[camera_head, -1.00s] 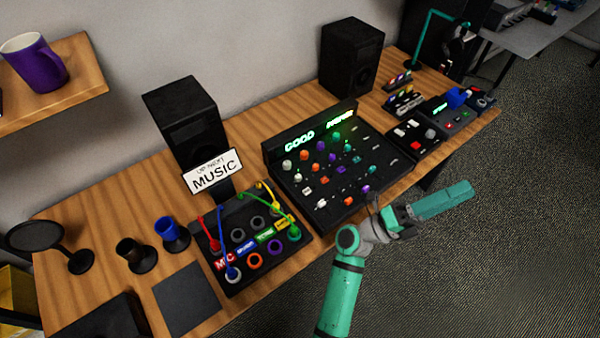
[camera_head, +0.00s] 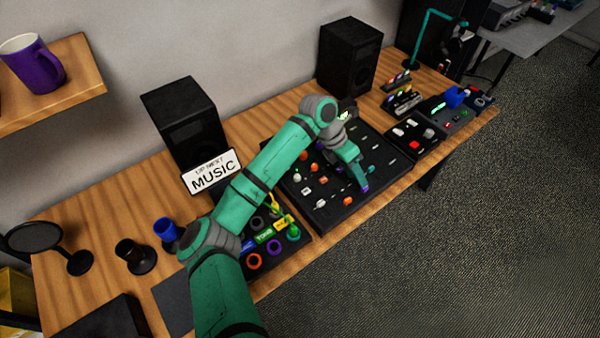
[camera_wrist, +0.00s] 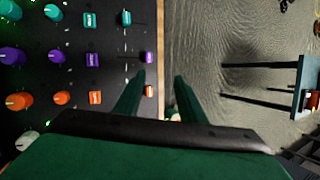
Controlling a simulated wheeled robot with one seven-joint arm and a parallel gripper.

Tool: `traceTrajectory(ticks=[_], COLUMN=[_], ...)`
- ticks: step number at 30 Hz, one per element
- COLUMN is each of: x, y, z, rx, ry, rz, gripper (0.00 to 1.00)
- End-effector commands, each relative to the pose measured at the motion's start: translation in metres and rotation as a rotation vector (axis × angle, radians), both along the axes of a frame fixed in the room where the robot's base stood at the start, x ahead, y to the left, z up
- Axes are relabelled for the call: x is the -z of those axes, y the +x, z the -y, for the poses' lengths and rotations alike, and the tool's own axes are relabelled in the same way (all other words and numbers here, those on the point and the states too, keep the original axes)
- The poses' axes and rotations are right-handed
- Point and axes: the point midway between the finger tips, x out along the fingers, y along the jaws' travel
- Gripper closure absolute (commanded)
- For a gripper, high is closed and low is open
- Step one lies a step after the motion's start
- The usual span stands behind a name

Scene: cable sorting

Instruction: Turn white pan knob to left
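The mixer board (camera_head: 385,180) has rows of coloured knobs and faders. A white knob (camera_head: 297,178) stands in its left row, just right of my arm, with white pieces below it. In the wrist view a white knob (camera_wrist: 25,140) shows at the lower left, partly against my gripper's body; I cannot tell whether it is the pan knob. My gripper (camera_head: 362,187) is over the right part of the board, away from the white knob. In the wrist view my gripper (camera_wrist: 159,78) has its two fingers apart and empty, near the board's front edge.
Orange knobs (camera_wrist: 61,98), purple knobs (camera_wrist: 46,56) and teal knobs (camera_wrist: 53,12) crowd the board. My arm crosses the cable panel (camera_head: 285,258) and hides the board's upper left. Speakers (camera_head: 350,60) stand behind. Floor (camera_head: 480,250) lies open beyond the table's front edge.

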Motion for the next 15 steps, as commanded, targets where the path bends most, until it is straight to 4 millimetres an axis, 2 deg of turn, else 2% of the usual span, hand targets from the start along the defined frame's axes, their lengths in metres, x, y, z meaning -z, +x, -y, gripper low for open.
traceTrajectory(ticks=[1, 3, 6, 10, 15], x=[-0.002, -0.005, -0.013, -0.022, -0.021], y=[0.017, 0.033, 0.050, 0.062, 0.066], z=[-0.032, -0.071, -0.118, -0.157, -0.172], rx=[-0.014, -0.032, -0.058, -0.082, -0.092], ry=[0.097, 0.214, 0.348, 0.456, 0.499], rz=[0.028, 0.053, 0.076, 0.093, 0.098], gripper=[0.63, 0.63, 0.63, 0.63, 0.63])
